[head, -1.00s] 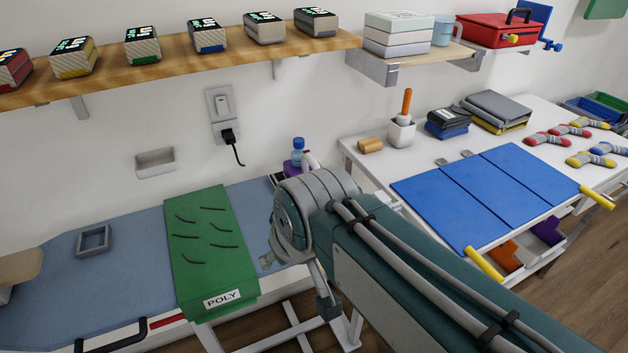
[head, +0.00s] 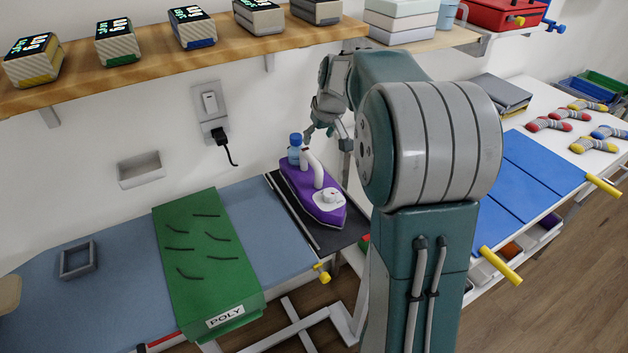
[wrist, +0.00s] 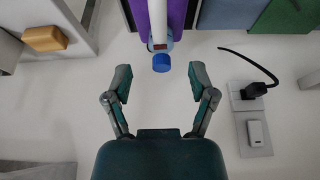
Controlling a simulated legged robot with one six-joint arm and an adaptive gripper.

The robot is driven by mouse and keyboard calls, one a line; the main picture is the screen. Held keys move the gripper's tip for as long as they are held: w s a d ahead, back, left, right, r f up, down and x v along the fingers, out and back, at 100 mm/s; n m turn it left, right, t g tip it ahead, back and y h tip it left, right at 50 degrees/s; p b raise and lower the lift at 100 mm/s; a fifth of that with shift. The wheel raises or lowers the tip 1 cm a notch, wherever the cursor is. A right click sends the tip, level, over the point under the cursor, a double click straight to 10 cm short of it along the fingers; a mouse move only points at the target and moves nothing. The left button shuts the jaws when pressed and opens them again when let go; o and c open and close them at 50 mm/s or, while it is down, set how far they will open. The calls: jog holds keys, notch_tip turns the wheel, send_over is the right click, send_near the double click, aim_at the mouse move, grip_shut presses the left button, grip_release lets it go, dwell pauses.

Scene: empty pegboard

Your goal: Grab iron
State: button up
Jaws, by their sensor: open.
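The iron (head: 316,194) is purple with a white handle and a blue-capped bottle end. It rests on a dark pad (head: 279,196) at the right end of the ironing surface. My gripper (head: 321,134) is in the air just above and behind the iron's capped end, near the wall. In the wrist view my gripper (wrist: 162,82) is open, with its two fingers apart. The iron's blue cap (wrist: 161,63) shows between and just beyond the fingertips, not clasped. The purple body (wrist: 175,16) runs off the top edge.
A wooden shelf (head: 150,59) with several boxes hangs above. A socket with a plugged cord (head: 220,137) is on the wall. A green cloth marked POLY (head: 205,250) lies on the blue board (head: 110,240). A second table with blue panels (head: 530,185) stands right.

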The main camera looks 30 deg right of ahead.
aim_at(311, 156)
jog(key=x, duration=1.1)
jog(key=shift+d, duration=0.1)
jog(key=shift+r, duration=0.1)
grip_shut()
jog(key=shift+w+r, duration=0.1)
